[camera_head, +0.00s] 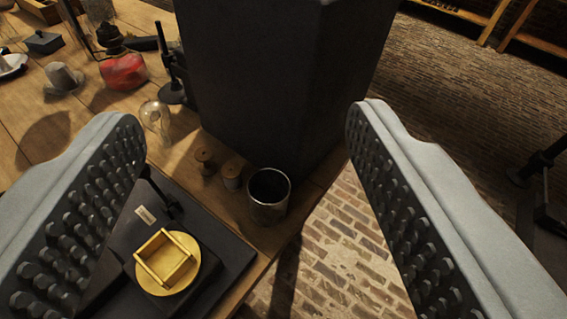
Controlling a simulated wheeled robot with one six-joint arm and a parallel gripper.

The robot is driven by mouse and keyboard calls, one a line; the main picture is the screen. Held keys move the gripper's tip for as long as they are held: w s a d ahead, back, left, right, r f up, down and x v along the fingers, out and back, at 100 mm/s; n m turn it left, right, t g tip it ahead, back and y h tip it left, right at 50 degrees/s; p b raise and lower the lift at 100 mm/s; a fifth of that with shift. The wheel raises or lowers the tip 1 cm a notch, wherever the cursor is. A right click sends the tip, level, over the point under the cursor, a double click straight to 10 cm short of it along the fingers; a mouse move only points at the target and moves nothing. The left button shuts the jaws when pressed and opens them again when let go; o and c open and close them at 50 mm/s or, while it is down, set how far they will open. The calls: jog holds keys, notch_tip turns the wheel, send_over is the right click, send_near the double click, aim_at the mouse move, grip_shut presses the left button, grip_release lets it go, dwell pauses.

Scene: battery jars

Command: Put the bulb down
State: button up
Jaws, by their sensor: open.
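My gripper (245,150) is open, with its two grey, studded fingers wide apart and nothing between them. A clear glass bulb (155,117) stands on the wooden table, just beyond the left finger and left of the dark block. It appears upright and clear of the fingers, which are nearer to the camera. Its lower part is hard to make out.
A large dark block (275,75) stands at the table's right edge. Near it are a metal cup (268,197), small spools (206,163) and a black stand (172,92). A black base (225,262) carries a brass disc (190,277). Brick floor (345,245) lies right of the table.

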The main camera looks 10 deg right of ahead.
jog(key=shift+m+t+h, duration=0.3)
jog(key=shift+m+t, duration=0.1)
jog(key=shift+t, duration=0.4)
jog(key=s, duration=0.3)
jog(key=s+d+r, duration=0.1)
jog(key=shift+s, duration=0.3)
jog(key=shift+o, duration=0.5)
jog(key=shift+s+r, duration=0.1)
jog(key=shift+s, duration=0.2)
jog(key=n+g+y, duration=0.3)
jog(key=g, duration=0.6)
send_over(149, 102)
jog(key=s+d, duration=0.4)
jog(key=s, duration=0.7)
notch_tip(149, 102, down, 11)
jog(key=x, duration=1.7)
jog(key=shift+w, duration=0.15)
jog(key=c, duration=1.2)
